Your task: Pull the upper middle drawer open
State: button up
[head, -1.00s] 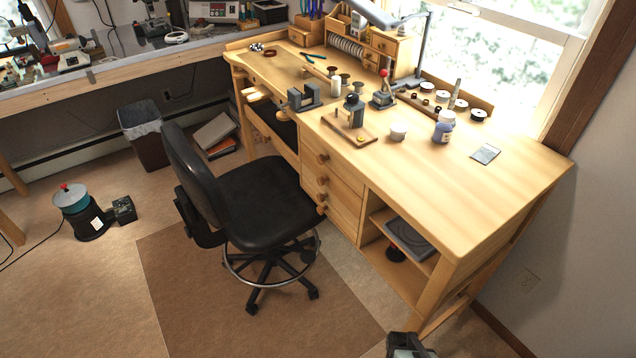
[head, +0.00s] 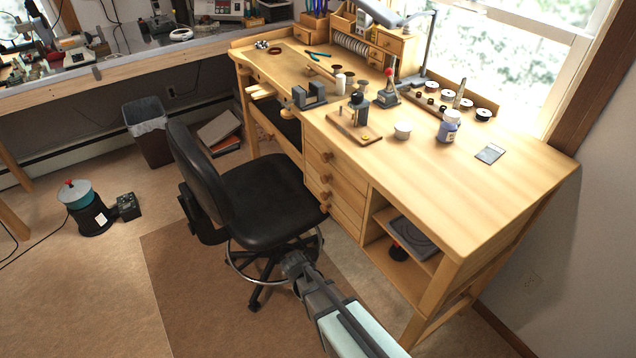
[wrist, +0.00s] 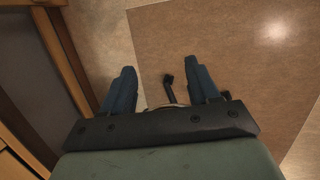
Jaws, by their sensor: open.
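The bench's drawer stack (head: 345,185) stands left of the open shelf, its several fronts all closed, each with a round wooden knob. The upper middle drawer (head: 342,188) is second from the top, with its knob (head: 325,178) at its front. My gripper (head: 294,262) is low in front of the bench, below the drawers in the head view and apart from them, beside the chair's foot ring. In the wrist view my gripper (wrist: 163,85) has its two fingers spread and nothing held, pointing toward the floor. The drawer knobs do not show clearly there.
A black chair (head: 262,205) stands close left of the drawers, its wheeled base near my gripper. A brown mat (head: 190,285) lies on the floor. The wooden bench (head: 450,195) has an open shelf at right. Small tools stand on its top.

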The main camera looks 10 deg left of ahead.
jog(key=w+a+r+n+t+h, duration=0.1)
jog(key=w+a+r+n+t, duration=0.15)
jog(key=w+a+r, duration=0.35)
jog(key=n+t+h, duration=0.8)
jog(key=n+t, duration=0.2)
jog(key=n, duration=0.5)
send_near(322, 179)
jog(key=shift+x, duration=4.15)
jog(key=shift+s+d, duration=0.1)
jog(key=shift+c, duration=0.2)
grip_shut()
